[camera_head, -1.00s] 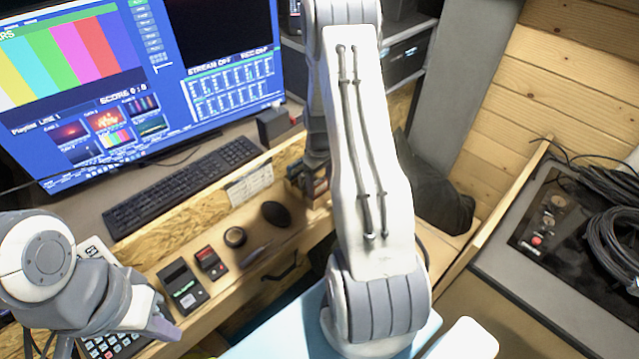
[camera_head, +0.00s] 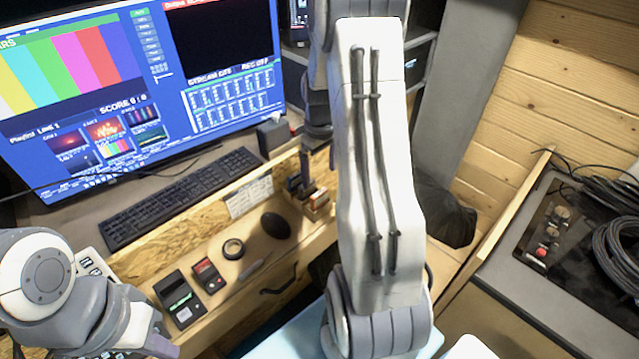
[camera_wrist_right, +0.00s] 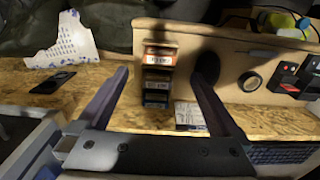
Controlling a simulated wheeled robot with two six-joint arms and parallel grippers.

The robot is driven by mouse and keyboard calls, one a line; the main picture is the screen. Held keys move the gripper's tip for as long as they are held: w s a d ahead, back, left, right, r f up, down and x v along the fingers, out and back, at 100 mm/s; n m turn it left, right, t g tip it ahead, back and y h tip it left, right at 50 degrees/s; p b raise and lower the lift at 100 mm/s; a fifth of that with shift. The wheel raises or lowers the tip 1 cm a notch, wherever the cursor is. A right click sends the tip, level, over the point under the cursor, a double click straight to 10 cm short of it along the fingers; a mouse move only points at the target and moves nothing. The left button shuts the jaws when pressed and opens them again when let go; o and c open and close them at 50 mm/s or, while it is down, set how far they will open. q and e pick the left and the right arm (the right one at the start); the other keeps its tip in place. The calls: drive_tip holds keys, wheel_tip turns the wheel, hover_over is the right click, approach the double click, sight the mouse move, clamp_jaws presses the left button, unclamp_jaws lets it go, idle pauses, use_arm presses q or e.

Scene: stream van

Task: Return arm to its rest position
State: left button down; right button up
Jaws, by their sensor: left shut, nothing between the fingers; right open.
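My right arm (camera_head: 385,190), white and grey, reaches from the bottom centre up toward the desk's far side and covers much of the middle in the head view. In the right wrist view my right gripper (camera_wrist_right: 160,76) is open and empty. Its two dark fingers stand apart, with a small wooden holder (camera_head: 318,207) of labelled cartridges beyond them; the holder also shows in the wrist view (camera_wrist_right: 158,48). My left gripper (camera_head: 158,344) is at the lower left of the head view, shut and empty, partly hidden by its own wrist.
The desk carries a keyboard (camera_head: 180,198), a black mouse (camera_head: 275,226), a round black ring (camera_head: 233,249) and two small devices (camera_head: 180,300). A large monitor (camera_head: 130,90) stands behind. A case with coiled cables (camera_head: 620,245) is at the right.

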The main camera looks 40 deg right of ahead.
drive_tip(key=shift+r, duration=0.45)
drive_tip(key=shift+a, duration=0.2)
drive_tip(key=s+a+r+n, duration=0.2)
drive_tip(key=a+r, duration=0.2)
drive_tip(key=a, duration=0.7)
drive_tip(key=s+a+r+n, duration=0.1)
drive_tip(key=s+a+r, duration=0.15)
drive_tip(key=a, duration=0.95)
drive_tip(key=s+a+r+n, duration=0.1)
drive_tip(key=s+a, duration=0.4)
drive_tip(key=s, duration=0.3)
drive_tip(key=s+a+r+n+y, duration=0.1)
drive_tip(key=s+a+r+n, duration=0.1)
drive_tip(key=s+a, duration=0.3)
drive_tip(key=s, duration=0.3)
drive_tip(key=shift+s+a, duration=0.25)
drive_tip(key=shift+a, duration=0.05)
